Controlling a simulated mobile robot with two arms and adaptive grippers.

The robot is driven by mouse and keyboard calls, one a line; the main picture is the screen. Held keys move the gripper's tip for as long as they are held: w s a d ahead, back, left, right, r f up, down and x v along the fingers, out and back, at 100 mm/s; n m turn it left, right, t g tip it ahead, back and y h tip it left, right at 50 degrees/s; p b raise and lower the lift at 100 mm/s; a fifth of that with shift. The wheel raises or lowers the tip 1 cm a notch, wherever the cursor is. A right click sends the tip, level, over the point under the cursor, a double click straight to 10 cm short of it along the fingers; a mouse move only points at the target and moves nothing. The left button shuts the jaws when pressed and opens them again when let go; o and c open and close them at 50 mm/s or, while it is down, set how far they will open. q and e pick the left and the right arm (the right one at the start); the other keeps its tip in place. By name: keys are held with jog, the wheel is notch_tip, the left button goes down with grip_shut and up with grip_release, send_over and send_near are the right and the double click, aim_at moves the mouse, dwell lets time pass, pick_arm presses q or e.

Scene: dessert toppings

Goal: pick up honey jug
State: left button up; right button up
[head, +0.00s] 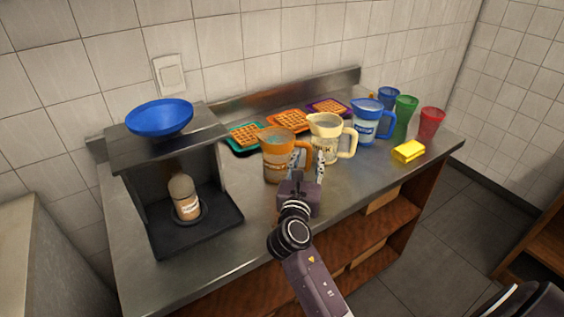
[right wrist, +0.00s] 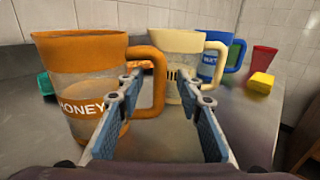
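The honey jug (head: 277,158) is orange with a clear lower body and stands upright on the steel counter. In the right wrist view the jug (right wrist: 75,75), marked HONEY, fills the left side, and its orange handle (right wrist: 158,72) shows between the fingertips. My right gripper (head: 306,168) is open at the handle side of the jug. In the right wrist view the gripper's left finger overlaps the jug's side; the fingers (right wrist: 158,88) are apart and not closed on the handle. I cannot tell whether they touch it. My left gripper is not in view.
A cream jug (head: 325,137) stands close right of the honey jug, with a blue jug (head: 366,122) beyond. Waffles on coloured trays (head: 289,121) lie behind. Cups (head: 431,121) and a yellow block (head: 409,151) are at right. A dark stand (head: 192,238) holds a bottle at left.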

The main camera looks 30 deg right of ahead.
grip_shut()
dwell(0.3)
jog(key=shift+w+r, duration=0.1)
jog(key=shift+r, duration=0.05)
jog(key=shift+r, duration=0.1)
